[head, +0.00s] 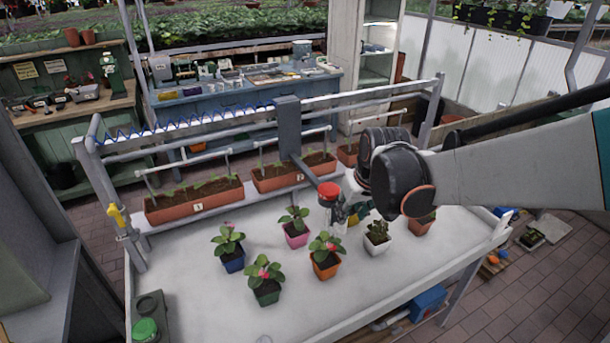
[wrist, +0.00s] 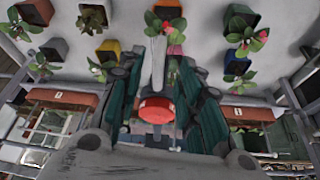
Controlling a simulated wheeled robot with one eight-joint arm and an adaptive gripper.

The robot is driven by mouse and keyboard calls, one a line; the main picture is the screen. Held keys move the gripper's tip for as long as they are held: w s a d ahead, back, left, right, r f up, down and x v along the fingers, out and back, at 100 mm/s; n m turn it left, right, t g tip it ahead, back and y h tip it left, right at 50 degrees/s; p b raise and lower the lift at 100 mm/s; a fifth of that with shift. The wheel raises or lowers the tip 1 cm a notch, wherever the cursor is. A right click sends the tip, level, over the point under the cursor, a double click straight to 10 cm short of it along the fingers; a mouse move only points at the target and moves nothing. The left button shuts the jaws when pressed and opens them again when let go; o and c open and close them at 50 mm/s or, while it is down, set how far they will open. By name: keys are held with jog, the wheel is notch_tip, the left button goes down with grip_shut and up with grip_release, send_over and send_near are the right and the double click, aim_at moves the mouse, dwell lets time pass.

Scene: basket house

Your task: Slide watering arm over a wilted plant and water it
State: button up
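The watering arm is a grey carriage (head: 288,125) on the rail behind the table, with a bar reaching forward to a red round end (head: 329,189). My gripper (head: 347,205) is just right of this red end. In the wrist view the red end (wrist: 156,111) lies between the spread teal fingers of my gripper (wrist: 155,95); I cannot tell whether they touch it. Potted plants stand on the white table: blue pot (head: 233,263), green pot (head: 267,294), pink pot (head: 296,237), orange pot (head: 326,267), white pot (head: 377,245). Which plant is wilted is unclear.
The white table (head: 195,300) has a yellow valve (head: 117,216) at its left corner and a green button (head: 145,330) at front left. Numbered planter boxes (head: 195,203) stand behind it. A blue workbench (head: 230,105) is farther back.

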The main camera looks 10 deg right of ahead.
aim_at(344, 229)
jog(key=b+x, duration=0.1)
jog(key=x, duration=0.7)
jog(key=shift+w+f+b, duration=0.15)
jog(key=shift+f+b, duration=0.1)
jog(key=shift+b, duration=0.15)
jog(key=shift+c, duration=0.3)
grip_shut()
